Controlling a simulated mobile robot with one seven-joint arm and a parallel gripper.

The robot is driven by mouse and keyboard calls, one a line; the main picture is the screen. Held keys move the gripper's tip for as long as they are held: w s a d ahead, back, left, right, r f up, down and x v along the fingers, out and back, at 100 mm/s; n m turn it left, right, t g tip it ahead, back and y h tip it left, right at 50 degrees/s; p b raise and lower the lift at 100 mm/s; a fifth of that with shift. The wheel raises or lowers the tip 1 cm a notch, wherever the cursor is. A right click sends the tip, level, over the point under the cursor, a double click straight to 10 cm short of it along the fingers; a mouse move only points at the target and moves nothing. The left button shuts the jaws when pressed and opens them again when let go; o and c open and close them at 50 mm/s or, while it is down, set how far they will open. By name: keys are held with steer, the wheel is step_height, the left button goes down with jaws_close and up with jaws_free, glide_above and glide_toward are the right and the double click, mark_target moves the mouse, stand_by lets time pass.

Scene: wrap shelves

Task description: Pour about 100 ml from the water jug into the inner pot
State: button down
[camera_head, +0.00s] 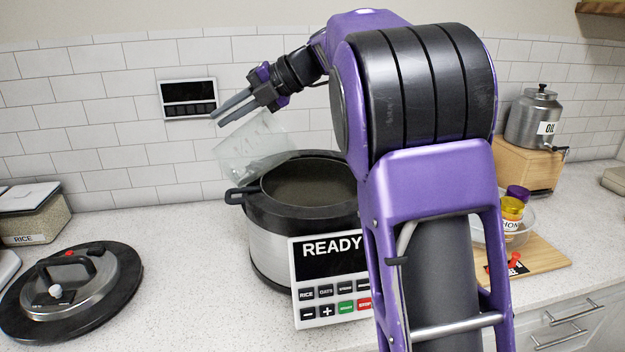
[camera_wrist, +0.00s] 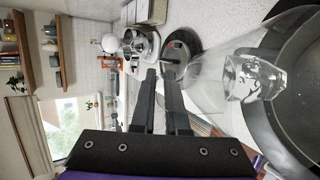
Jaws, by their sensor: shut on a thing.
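The clear water jug (camera_head: 250,148) is tilted above the left rim of the cooker, its lower right end over the opening. My gripper (camera_head: 232,108) is shut on it at its upper side. In the wrist view my gripper (camera_wrist: 168,75) shows beside the transparent jug (camera_wrist: 212,82), with some clear water (camera_wrist: 252,78) visible toward the pot end. The dark inner pot (camera_head: 305,185) sits open in the steel cooker (camera_head: 265,245); its wall also shows in the wrist view (camera_wrist: 295,115). I cannot make out a falling stream or the water level in the pot.
The cooker's panel (camera_head: 330,280) reads READY. A round black lid (camera_head: 70,285) lies on the counter at left, near a rice container (camera_head: 35,215). An oil dispenser (camera_head: 535,120) on a wooden stand and a glass bowl (camera_head: 490,235) are at right. My arm hides the cooker's right side.

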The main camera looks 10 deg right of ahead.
mark_target(214, 121)
steer(key=shift+a+f+h, duration=0.15)
steer(key=shift+a+h, duration=0.25)
stand_by(1.9)
steer(key=shift+s+a, duration=0.1)
steer(key=shift+a, duration=0.15)
steer(key=shift+a+f+n+h, duration=0.4)
steer(key=shift+a+f+h, duration=0.15)
steer(key=shift+h, duration=0.45)
steer(key=shift+a, duration=0.1)
steer(key=shift+h, duration=0.3)
steer(key=shift+a+r+h, duration=0.15)
steer(key=shift+a+h, duration=0.15)
